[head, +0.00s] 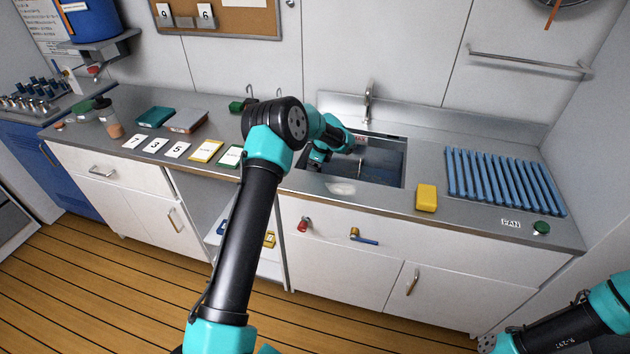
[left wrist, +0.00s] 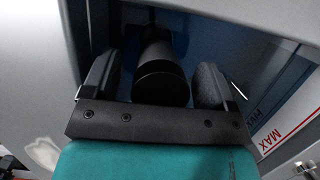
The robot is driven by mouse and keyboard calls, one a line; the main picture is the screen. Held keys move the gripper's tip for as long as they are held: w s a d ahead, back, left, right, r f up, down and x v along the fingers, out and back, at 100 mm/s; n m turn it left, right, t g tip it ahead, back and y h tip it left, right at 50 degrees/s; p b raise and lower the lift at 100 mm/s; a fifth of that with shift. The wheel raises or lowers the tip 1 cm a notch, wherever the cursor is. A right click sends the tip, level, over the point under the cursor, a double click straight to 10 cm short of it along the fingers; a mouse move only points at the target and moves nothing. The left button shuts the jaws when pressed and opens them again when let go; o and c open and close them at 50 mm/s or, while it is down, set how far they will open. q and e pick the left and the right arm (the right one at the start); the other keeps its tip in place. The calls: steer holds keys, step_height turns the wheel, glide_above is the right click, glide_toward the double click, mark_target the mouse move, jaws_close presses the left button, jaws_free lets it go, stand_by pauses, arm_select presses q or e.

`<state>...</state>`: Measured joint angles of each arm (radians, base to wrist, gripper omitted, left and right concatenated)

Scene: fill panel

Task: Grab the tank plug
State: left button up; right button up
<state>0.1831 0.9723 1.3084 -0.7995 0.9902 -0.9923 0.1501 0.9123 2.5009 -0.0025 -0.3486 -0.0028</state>
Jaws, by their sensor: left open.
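A black round knob-like piece, which looks like the tank plug (left wrist: 162,85), stands between the two fingers of my left gripper (left wrist: 155,75) in the left wrist view. The fingers are open, one on each side of it, with a narrow gap visible on the right. Its lower end is in shadow. In the head view my left gripper (head: 317,163) reaches down into the left part of the sink (head: 385,165); the plug is hidden there by my arm. My right arm shows at the lower right, but its gripper is out of view.
A red-and-white MAX label (left wrist: 274,138) is on the sink wall. A faucet (head: 368,100) stands behind the sink. A yellow sponge (head: 426,198) and a blue ribbed rack (head: 503,180) are to the right. Number cards (head: 155,146) lie on the counter at left.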

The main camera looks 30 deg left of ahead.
arm_select(q)
steer(key=shift+a+f, duration=0.1)
steer(key=shift+f, duration=0.15)
steer(key=shift+c, duration=0.3)
jaws_close()
stand_by(0.6)
steer(key=shift+r, duration=0.1)
step_height(320, 180, up, 10)
steer(key=shift+f, duration=0.1)
stand_by(0.4)
stand_by(0.3)
